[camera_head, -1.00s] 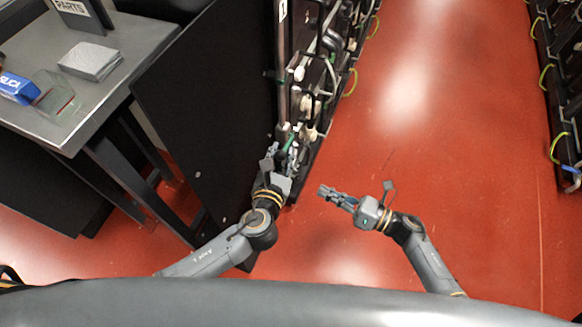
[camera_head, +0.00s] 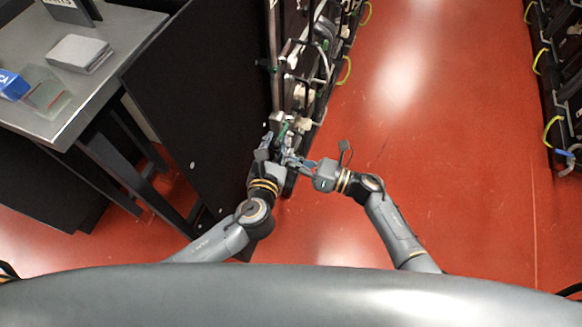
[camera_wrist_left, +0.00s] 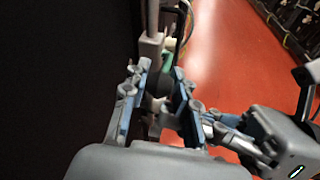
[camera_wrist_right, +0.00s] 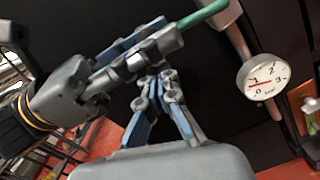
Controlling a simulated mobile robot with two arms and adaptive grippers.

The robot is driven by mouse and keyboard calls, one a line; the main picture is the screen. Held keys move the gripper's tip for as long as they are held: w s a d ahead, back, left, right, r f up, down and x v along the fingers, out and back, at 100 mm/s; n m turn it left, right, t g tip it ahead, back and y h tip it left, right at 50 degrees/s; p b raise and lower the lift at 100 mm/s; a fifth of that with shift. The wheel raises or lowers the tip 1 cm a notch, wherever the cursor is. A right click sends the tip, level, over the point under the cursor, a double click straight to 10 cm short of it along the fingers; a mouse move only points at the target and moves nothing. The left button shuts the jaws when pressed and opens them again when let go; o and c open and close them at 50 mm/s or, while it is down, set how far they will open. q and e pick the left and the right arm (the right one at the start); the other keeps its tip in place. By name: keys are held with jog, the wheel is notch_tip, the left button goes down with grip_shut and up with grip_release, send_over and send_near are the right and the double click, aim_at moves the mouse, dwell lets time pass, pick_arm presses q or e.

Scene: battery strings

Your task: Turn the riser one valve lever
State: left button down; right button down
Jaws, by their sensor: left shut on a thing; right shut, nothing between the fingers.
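A green valve lever (camera_wrist_right: 206,15) sticks out past the fingertips of my left gripper (camera_wrist_right: 150,48) in the right wrist view. In the head view my left gripper (camera_head: 275,145) is at the near lower end of the rack, shut on the lever (camera_head: 284,130). In the left wrist view the green piece (camera_wrist_left: 166,62) shows beside the upright pipe (camera_wrist_left: 151,48), partly hidden by the fingers. My right gripper (camera_head: 298,163) is shut and empty. Its fingertips (camera_wrist_right: 157,78) are close to the left fingers; I cannot tell whether they touch.
A round white gauge (camera_wrist_right: 264,80) sits on a pipe close to the lever. The dark rack panel (camera_head: 200,115) stands left of the grippers. A metal table (camera_head: 110,70) is at the far left. Red floor (camera_head: 420,120) is clear to the right.

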jog(key=shift+w+r, duration=0.1)
jog(key=shift+r, duration=0.15)
